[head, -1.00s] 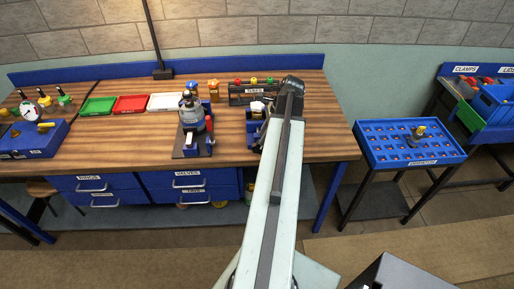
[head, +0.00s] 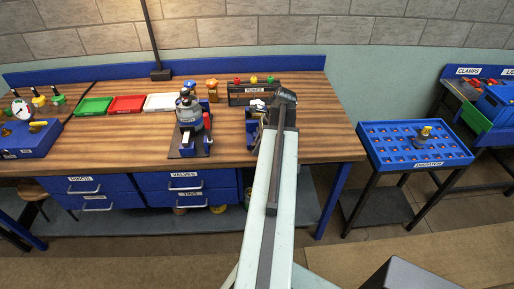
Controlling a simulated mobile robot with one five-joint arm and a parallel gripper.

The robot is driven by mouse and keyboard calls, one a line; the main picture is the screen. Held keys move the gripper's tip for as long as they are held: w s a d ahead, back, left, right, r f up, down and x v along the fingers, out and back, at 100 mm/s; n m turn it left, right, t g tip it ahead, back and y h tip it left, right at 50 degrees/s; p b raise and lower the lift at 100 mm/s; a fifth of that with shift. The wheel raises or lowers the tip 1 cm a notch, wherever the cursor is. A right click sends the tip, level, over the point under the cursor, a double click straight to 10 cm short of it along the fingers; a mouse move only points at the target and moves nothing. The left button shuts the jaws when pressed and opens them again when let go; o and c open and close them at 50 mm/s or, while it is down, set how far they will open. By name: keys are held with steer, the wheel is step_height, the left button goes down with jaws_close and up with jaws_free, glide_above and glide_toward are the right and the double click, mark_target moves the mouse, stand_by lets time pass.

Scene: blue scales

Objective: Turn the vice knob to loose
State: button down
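A blue block-like fixture, likely the vice (head: 251,128), stands on the wooden bench right of the middle. A small pale piece sits at its top, and my arm hides much of its right side. I cannot make out its knob or the knob's setting. My gripper (head: 284,98) is at the far end of my pale arm, just right of the fixture and overlapping it in the picture. I cannot tell whether they touch. Its fingers do not show clearly.
A grey and blue device (head: 187,125) on a dark plate stands left of the fixture. Behind are a labelled rack (head: 252,92) and green, red and white trays (head: 127,104). A blue dispatch tray (head: 447,153) stands apart at the right. Bare bench (head: 327,130) lies right of my arm.

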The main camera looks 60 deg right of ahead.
steer(key=shift+a+g, duration=0.1)
steer(key=shift+g, duration=0.2)
steer(key=shift+g+h+p, duration=0.65)
steer(key=shift+g+h, duration=0.15)
steer(key=g+h, duration=0.1)
steer(key=f+g, duration=0.1)
steer(key=shift+g+h+b, duration=0.35)
steer(key=shift+g+h, duration=0.05)
steer(key=g+h+b, duration=0.2)
steer(key=g+b, duration=0.1)
steer(key=shift+s+f, duration=0.15)
steer(key=shift+f, duration=0.05)
steer(key=shift+s+g+h+b, duration=0.1)
steer(key=shift+g+h+b, duration=0.65)
steer(key=shift+b, duration=0.2)
steer(key=shift+r, duration=0.1)
steer(key=c, duration=1.6)
jaws_free()
steer(key=shift+o, duration=0.2)
